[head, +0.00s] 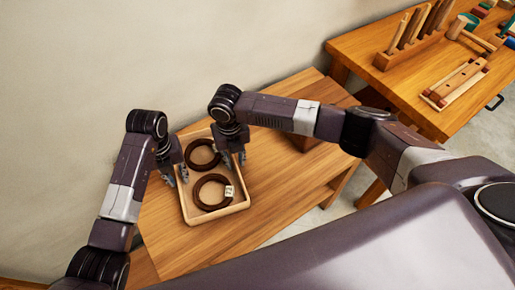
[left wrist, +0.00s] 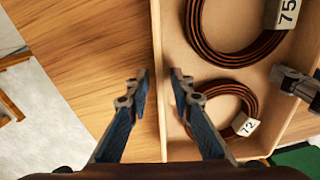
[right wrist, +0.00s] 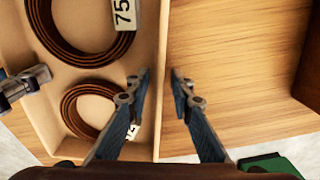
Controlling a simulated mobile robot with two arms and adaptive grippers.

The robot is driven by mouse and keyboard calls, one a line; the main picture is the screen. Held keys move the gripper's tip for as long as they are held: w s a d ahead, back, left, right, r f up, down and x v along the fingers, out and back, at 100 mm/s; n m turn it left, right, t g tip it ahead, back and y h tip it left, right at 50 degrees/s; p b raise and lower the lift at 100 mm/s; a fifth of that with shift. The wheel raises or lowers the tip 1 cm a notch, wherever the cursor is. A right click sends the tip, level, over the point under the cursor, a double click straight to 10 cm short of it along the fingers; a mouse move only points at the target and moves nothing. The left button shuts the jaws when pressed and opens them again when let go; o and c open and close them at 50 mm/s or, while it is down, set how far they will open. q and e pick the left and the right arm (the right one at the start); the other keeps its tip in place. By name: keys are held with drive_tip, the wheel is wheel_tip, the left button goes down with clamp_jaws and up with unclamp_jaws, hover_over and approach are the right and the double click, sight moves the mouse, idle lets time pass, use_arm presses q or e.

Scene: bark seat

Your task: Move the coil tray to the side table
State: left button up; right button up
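The coil tray (head: 222,214) is a pale wooden tray lying flat on a wooden table. It holds two dark brown coils, one at the back (head: 190,152) and one at the front (head: 197,194), with white number tags. My left gripper (head: 178,177) is at the tray's left side. In the left wrist view its open fingers (left wrist: 160,78) stand either side of the tray wall (left wrist: 157,110). My right gripper (head: 235,158) is at the right side. In the right wrist view its open fingers (right wrist: 161,76) straddle the opposite wall (right wrist: 162,40). Gaps show beside both walls.
The wooden table (head: 265,215) has clear top in front and right of the tray. A brown block (head: 304,142) stands on it, partly behind my right arm. A workbench (head: 370,48) at the upper right carries wooden tools and racks. A wall is behind.

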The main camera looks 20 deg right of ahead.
use_arm(q)
wheel_tip(320, 180, up, 12)
use_arm(e)
wheel_tip(320, 180, up, 12)
idle(1.1)
drive_tip(key=shift+f, duration=0.1)
idle(0.4)
